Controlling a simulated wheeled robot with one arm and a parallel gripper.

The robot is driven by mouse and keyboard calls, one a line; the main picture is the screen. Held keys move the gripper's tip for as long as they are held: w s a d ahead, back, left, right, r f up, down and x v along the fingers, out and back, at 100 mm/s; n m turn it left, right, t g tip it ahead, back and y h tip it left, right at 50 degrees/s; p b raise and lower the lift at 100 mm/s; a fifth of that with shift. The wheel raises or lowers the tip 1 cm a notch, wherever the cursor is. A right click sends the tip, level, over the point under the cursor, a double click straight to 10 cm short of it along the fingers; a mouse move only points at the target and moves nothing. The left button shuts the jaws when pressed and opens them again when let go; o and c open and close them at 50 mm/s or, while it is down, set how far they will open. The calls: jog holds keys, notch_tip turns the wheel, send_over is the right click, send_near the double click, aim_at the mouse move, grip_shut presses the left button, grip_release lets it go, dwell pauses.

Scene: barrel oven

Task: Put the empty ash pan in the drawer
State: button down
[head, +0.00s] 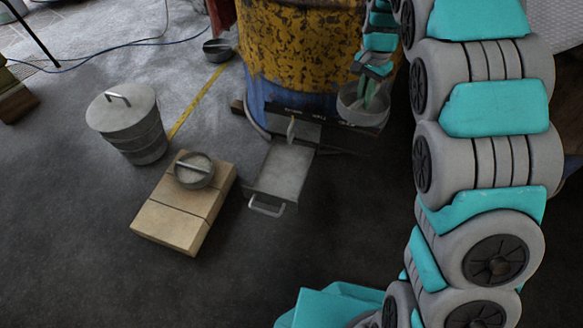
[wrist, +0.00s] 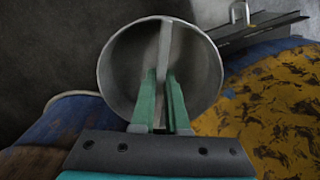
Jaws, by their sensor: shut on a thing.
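A round grey pan with a bar across it hangs from my gripper (head: 371,98), to the right of the drawer, close to the barrel's front. In the wrist view my gripper (wrist: 163,80) is shut on the bar, and the pan (wrist: 118,75) looks empty inside. The drawer (head: 282,172) is pulled out at the foot of the barrel, with its handle (head: 267,208) toward the front; its tray looks bare. Another round pan (head: 196,171) with a bar stands on a box, and a third pan (head: 217,49) stands on the floor at the back; their contents are unclear.
The yellow and blue barrel (head: 300,45) stands behind the drawer. A dark ledge (head: 297,112) runs along its front. A lidded metal bin (head: 127,122) and a pale box (head: 180,215) stand to the left of the drawer. The floor in front is clear.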

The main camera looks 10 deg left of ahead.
jog(key=s+a+f+m, duration=0.3)
jog(key=a+f+m, duration=0.2)
jog(key=a, duration=0.5)
jog(key=m, duration=0.7)
send_over(280, 179)
notch_tip(280, 179, down, 6)
jog(key=shift+m, duration=0.3)
notch_tip(280, 179, down, 18)
jog(key=shift+w+f+b, duration=0.1)
jog(key=shift+b, duration=1.05)
jog(key=shift+d+f, duration=0.1)
jog(key=shift+f, duration=0.05)
jog(key=c, duration=0.9)
grip_release()
notch_tip(280, 179, up, 12)
jog(key=shift+r+p, duration=0.15)
jog(key=shift+p, duration=0.65)
